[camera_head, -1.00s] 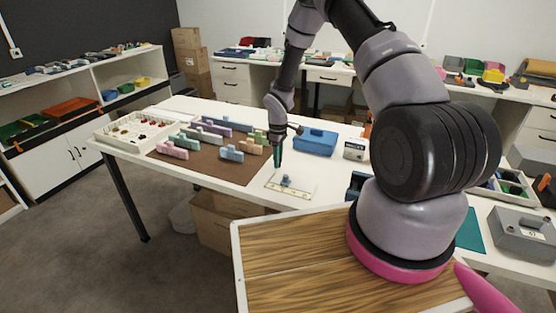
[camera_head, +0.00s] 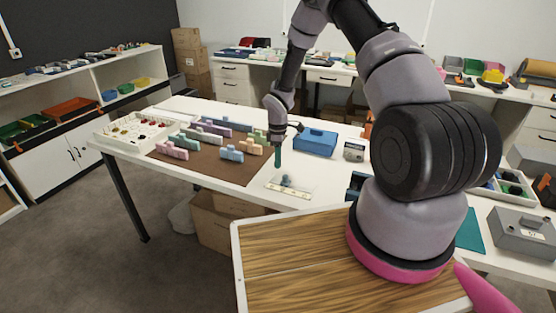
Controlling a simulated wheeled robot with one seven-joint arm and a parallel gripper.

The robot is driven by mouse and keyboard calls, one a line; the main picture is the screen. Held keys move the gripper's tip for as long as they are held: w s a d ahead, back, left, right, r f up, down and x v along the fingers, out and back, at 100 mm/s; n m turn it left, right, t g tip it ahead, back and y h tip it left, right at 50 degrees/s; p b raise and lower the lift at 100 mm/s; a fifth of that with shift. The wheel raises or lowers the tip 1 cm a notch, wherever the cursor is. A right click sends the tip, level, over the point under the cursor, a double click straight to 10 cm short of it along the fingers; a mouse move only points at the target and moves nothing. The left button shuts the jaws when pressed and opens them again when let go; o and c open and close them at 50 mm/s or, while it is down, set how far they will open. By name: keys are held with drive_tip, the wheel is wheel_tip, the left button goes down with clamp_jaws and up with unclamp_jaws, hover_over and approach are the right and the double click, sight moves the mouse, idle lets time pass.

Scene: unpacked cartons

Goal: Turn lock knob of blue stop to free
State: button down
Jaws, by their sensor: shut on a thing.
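A small blue-grey stop (camera_head: 287,181) sits on a pale plate (camera_head: 301,190) with a ruler-like strip along its front edge, near the table's front edge. The stop's lock knob is too small to make out. My gripper (camera_head: 278,148) points down above and slightly left of the stop. It is shut on a slim dark green piece (camera_head: 278,158), which hangs upright. The tip of this piece looks apart from the stop, though the exact gap is hard to judge. More pale blue blocks (camera_head: 232,153) stand on the brown mat.
The brown mat (camera_head: 215,172) carries several pastel blocks. A white sorting tray (camera_head: 136,127) stands at the left. A blue box (camera_head: 315,142) and a small grey device (camera_head: 353,151) stand right of my gripper. Bare white table lies around the plate.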

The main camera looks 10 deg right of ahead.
drive_tip(key=c, duration=0.6)
unclamp_jaws()
wheel_tip(320, 180, up, 11)
drive_tip(key=shift+f, duration=0.1)
